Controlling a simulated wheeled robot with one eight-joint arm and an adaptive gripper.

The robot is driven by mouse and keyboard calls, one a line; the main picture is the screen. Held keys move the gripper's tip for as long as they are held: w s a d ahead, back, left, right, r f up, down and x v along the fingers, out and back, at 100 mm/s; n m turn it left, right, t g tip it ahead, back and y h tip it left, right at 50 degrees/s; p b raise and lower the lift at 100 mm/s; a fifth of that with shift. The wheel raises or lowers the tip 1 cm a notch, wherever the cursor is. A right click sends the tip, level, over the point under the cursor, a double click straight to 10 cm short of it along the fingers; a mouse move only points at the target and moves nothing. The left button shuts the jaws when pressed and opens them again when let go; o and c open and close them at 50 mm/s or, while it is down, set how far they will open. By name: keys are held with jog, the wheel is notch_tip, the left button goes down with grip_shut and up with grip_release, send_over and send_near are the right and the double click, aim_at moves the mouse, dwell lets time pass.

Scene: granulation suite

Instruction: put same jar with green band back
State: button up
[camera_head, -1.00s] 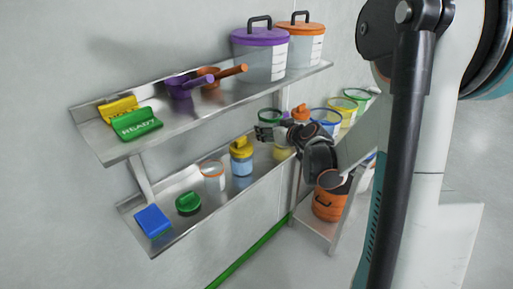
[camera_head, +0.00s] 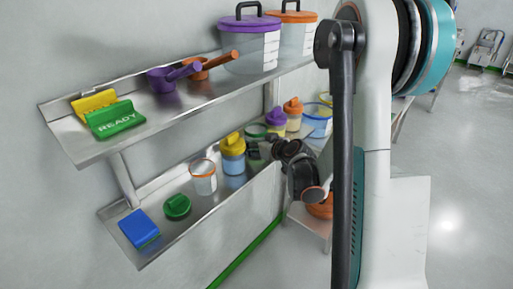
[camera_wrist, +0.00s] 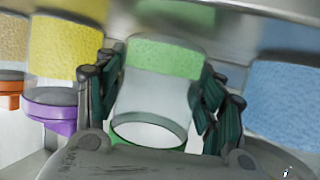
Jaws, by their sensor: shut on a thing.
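A loose green lid (camera_head: 177,206) lies on that shelf.
An orange-rimmed open jar (camera_head: 203,178) and a blue block (camera_head: 139,229) stand left on the lower shelf. An orange-lidded jar (camera_head: 293,112) stands right. The upper shelf (camera_head: 185,112) overhangs closely, holding scoops, a green READY sign (camera_head: 115,120) and large bins.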

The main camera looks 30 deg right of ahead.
jog(key=shift+f, duration=0.25)
jog(key=o, duration=1.9)
jog(key=shift+c, duration=0.2)
jog(key=shift+s+r, duration=0.15)
jog(key=shift+r, duration=0.1)
jog(key=p+v, duration=0.3)
jog(key=v, duration=0.8)
jog(key=shift+s, duration=0.35)
jog(key=shift+r, duration=0.15)
